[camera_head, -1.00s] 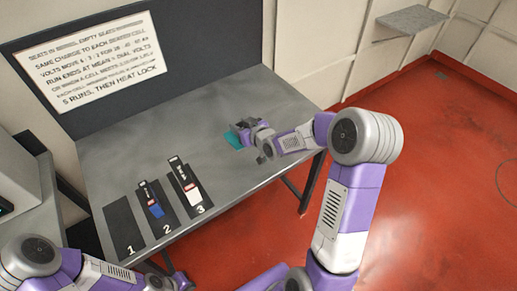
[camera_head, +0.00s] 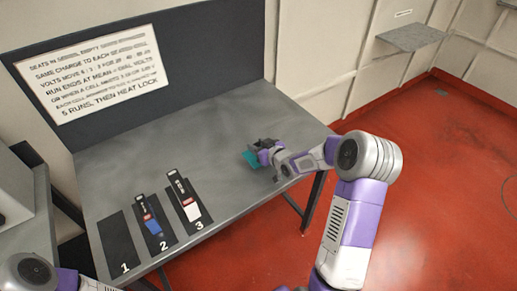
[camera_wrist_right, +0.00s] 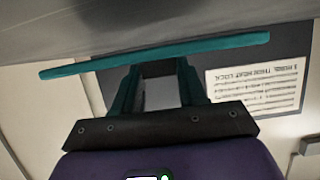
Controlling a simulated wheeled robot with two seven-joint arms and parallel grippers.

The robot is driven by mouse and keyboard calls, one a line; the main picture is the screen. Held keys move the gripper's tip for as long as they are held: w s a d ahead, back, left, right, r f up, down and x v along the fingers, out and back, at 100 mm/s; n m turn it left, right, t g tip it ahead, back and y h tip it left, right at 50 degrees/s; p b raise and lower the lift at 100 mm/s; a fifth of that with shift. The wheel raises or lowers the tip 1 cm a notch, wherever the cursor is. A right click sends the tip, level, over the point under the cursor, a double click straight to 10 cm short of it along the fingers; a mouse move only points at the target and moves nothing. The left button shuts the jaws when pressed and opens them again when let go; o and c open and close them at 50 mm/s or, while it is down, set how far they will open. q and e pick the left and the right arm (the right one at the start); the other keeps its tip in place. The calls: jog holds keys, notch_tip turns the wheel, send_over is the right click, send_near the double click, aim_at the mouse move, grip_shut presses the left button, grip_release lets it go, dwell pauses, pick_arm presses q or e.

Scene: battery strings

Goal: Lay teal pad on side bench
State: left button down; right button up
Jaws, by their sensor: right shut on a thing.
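The teal pad (camera_head: 251,160) is a thin flat piece over the right part of the grey metal bench (camera_head: 235,120). My right gripper (camera_head: 263,151) is shut on it. In the right wrist view the pad (camera_wrist_right: 225,46) shows edge-on as a long, slightly tilted strip across the ends of the fingers (camera_wrist_right: 158,85). The bench surface lies close to the pad in that view; I cannot tell whether they touch. Only part of my left arm shows at the bottom left; its gripper is out of view.
Black mats numbered 1 (camera_head: 117,243), 2 and 3 lie at the bench's front left; mats 2 and 3 hold a blue battery (camera_head: 152,221) and a red-and-white one (camera_head: 188,203). A sign (camera_head: 95,70) is on the back panel. A grey wall shelf (camera_head: 410,38) hangs at right. Another grey surface (camera_head: 42,215) stands left.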

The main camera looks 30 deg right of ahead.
jog(key=shift+d+f, duration=0.1)
jog(key=shift+f, duration=0.3)
jog(key=shift+f+b, duration=0.5)
jog(key=shift+b, duration=0.1)
jog(key=shift+s+f, duration=0.1)
